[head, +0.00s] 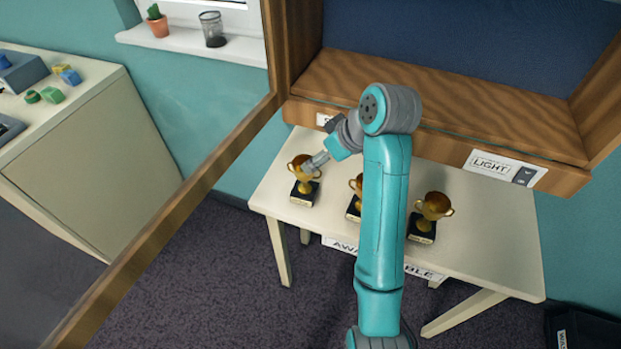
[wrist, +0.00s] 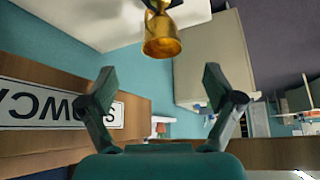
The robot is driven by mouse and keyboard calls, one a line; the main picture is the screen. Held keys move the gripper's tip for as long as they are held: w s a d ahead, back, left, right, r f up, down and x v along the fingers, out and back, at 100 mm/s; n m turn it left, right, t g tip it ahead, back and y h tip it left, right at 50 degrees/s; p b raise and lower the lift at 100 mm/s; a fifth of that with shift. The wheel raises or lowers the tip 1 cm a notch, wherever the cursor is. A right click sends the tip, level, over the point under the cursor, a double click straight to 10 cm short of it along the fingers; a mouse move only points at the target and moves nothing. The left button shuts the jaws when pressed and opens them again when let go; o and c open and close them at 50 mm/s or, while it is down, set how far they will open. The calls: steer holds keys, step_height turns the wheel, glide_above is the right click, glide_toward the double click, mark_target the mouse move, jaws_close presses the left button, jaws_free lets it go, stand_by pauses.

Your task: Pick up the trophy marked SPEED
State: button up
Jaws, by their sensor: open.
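Three gold trophies with dark bases stand on the white table (head: 480,222): a left trophy (head: 304,172), a middle trophy (head: 355,186) partly hidden behind my arm, and a right trophy (head: 434,207). The plates on their bases are too small to read, so I cannot tell which is marked SPEED. My gripper (head: 318,161) is beside the left trophy's cup, on its upper right. In the wrist view my gripper (wrist: 158,80) is open and empty, with a gold cup (wrist: 162,36) ahead of and above the gap between the fingers.
A wooden showcase (head: 440,100) rises behind the table, with a LIGHT label and switch (head: 505,169) at its front edge. A sign reading SHOWC (wrist: 58,103) shows upside down in the wrist view. A pale cabinet (head: 105,150) stands at the left. A dark bin (head: 585,328) is at the lower right.

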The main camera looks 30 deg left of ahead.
glide_above(305, 181)
steer(key=w+d, duration=0.2)
steer(key=f, duration=0.4)
steer(key=shift+s+a+f, duration=0.2)
steer(key=shift+a+f, duration=0.05)
steer(key=shift+x, duration=2.55)
steer(key=shift+s+a+r, duration=0.1)
jaws_close()
